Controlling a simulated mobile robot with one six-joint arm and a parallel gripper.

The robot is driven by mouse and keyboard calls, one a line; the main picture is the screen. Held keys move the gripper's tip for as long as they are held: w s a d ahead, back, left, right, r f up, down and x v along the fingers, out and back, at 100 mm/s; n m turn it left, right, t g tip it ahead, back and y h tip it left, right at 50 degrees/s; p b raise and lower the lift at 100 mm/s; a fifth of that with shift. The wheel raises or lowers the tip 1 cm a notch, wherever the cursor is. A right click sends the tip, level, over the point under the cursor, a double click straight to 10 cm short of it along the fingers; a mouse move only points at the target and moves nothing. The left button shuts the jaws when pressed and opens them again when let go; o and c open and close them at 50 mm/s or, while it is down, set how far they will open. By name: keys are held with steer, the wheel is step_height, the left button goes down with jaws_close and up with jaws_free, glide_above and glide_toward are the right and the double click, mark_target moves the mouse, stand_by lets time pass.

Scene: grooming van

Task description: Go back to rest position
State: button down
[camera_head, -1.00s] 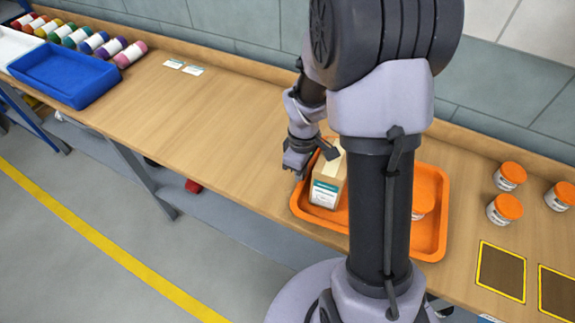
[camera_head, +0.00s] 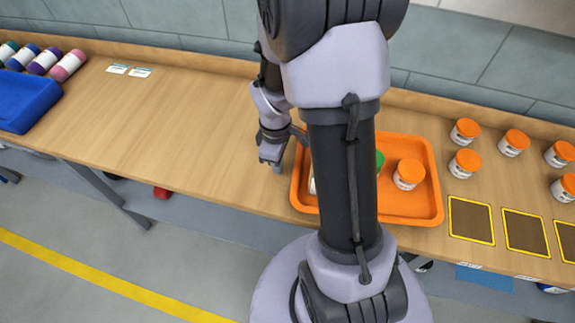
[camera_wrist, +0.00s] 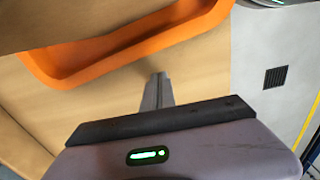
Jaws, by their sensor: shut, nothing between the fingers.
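My gripper (camera_head: 275,168) is shut and empty, above the wooden bench just left of the orange tray (camera_head: 432,205). In the wrist view its fingers (camera_wrist: 158,90) are together, with bare bench around them and the tray rim (camera_wrist: 150,42) beyond. My own arm covers the middle of the tray in the head view. Only a pale sliver (camera_head: 311,185) shows at the arm's left edge, likely the box. An orange-lidded jar (camera_head: 408,174) stands in the tray, and part of a green lid (camera_head: 379,161) shows beside my arm.
Several orange-lidded jars (camera_head: 465,162) stand right of the tray, behind yellow-edged dark squares (camera_head: 470,219). A blue bin (camera_head: 25,103) and coloured bottles (camera_head: 68,65) are at the far left. Two small cards (camera_head: 128,71) lie near the wall. The bench left of my gripper is clear.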

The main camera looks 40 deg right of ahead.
steer(key=s+a+r+m+t, duration=0.1)
steer(key=a+r+m, duration=0.15)
steer(key=r, duration=0.55)
steer(key=s+a+r+m+t, duration=0.15)
steer(key=a+r, duration=0.25)
steer(key=r, duration=0.5)
steer(key=s+a+r+m+t+y+b, duration=0.2)
steer(key=s+a+r+m+t, duration=0.1)
steer(key=s+a+r+m, duration=0.2)
steer(key=s+a+m, duration=0.2)
steer(key=s+a, duration=0.1)
steer(key=a, duration=0.1)
steer(key=shift+s+r+m, duration=0.2)
steer(key=shift+r+m, duration=0.1)
